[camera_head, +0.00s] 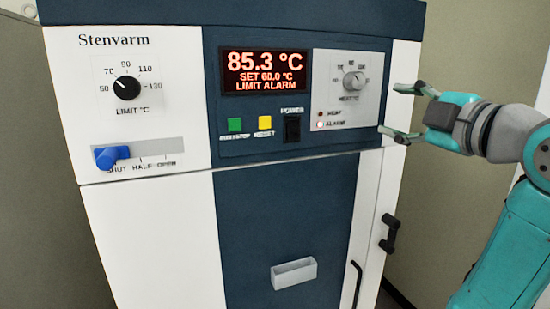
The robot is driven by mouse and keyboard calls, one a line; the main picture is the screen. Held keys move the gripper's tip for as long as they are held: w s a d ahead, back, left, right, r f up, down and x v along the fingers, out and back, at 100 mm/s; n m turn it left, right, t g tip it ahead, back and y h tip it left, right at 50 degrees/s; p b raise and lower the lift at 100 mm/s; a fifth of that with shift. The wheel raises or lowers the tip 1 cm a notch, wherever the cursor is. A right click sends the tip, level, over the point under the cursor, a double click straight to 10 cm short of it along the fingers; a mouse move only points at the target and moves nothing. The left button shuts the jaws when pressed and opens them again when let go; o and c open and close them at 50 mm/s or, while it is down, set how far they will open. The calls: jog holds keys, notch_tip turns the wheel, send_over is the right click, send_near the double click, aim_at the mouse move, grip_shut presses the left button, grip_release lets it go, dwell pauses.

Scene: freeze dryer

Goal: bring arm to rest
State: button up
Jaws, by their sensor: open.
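My gripper (402,112) is at the right of the head view, at the end of my teal arm. Its two fingers are spread apart and point left, with nothing between them. It is in front of the right edge of the cabinet's control panel (300,129), near the set-temperature knob (354,82). I cannot tell whether a fingertip touches the panel. My arm reaches in from the lower right corner, bent at the elbow.
The white and blue Stenvarm cabinet (150,240) fills the middle. Its display (264,71) reads 85.3 °C, SET 60.0 °C, LIMIT ALARM. A blue slider (110,156) sits at SHUT. A black door handle (390,234) and white holder (294,273) stick out. Bare wall stands right.

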jog(key=w+f+m+h, duration=0.25)
jog(key=f+m, duration=0.45)
jog(key=f, duration=1.5)
jog(key=s+a+f+m+h, duration=0.1)
jog(key=s+f+m, duration=0.25)
jog(key=f, duration=0.75)
jog(key=s+f+m+h, duration=0.15)
jog(key=s+f, duration=0.25)
jog(key=f, duration=0.6)
jog(key=s+a+f+m+g, duration=0.1)
jog(key=s+f+m, duration=0.1)
jog(key=s+f, duration=0.55)
jog(key=s+a+f+m, duration=0.15)
jog(key=s+f, duration=0.35)
jog(key=s, duration=0.6)
jog(key=s+m+g, duration=0.1)
jog(key=s+m, duration=0.1)
jog(key=s, duration=1.9)
jog(key=shift+a+f+h, duration=0.2)
jog(key=shift+f+h, duration=0.05)
jog(key=shift+h, duration=0.05)
